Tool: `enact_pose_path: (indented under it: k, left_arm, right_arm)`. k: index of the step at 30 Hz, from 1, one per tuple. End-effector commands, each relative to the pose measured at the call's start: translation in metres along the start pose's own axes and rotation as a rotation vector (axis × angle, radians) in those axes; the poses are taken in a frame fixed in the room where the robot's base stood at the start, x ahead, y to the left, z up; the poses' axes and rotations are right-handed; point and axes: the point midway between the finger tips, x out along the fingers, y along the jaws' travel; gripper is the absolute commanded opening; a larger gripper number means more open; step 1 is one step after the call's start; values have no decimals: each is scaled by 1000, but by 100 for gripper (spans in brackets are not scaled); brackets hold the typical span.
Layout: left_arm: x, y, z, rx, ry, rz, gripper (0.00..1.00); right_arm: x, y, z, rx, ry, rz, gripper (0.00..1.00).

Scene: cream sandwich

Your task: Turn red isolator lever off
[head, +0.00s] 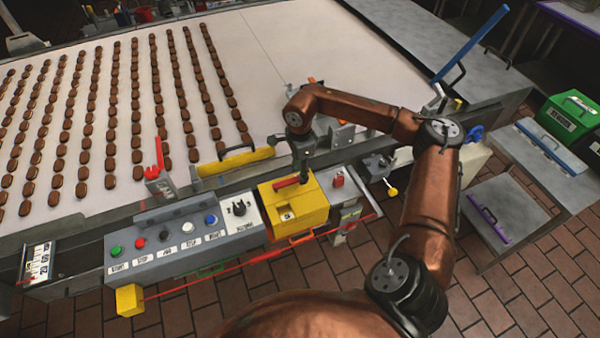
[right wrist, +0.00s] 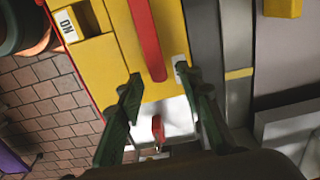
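The red isolator lever (head: 288,182) lies across the top of a yellow box (head: 312,214) on the front control panel. My right gripper (head: 303,172) points down over the lever's right end in the head view. In the right wrist view, the lever (right wrist: 147,40) runs down toward the space between the two dark fingers of my right gripper (right wrist: 157,78). The fingers are apart, one on each side of the lever's line, with a gap to it. Contact cannot be told. A white ON label (right wrist: 67,25) shows on the box. My left gripper is not in view.
A grey panel (head: 190,247) with several buttons and a black knob (head: 239,208) adjoins the box on the left. A yellow handle bar (head: 235,162) lies behind. A red button (head: 338,180) is on the right. A conveyor (head: 275,50) carries rows of brown biscuits.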

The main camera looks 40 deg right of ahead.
Motion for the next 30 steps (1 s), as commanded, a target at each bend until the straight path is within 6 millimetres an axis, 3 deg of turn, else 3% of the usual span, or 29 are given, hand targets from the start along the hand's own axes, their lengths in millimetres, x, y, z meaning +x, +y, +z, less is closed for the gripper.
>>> enact_pose_path:
  k: [9,15,21,30]
  left_arm:
    - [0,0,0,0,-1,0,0]
    - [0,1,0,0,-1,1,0]
    - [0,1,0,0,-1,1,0]
    - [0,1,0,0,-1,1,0]
  right_arm:
    - [-65,-1,0,0,-2,-5,33]
    - [-97,-1,0,0,-1,-4,33]
    - [-111,0,0,-1,-1,-2,33]
    - [-112,0,0,0,-1,-2,33]
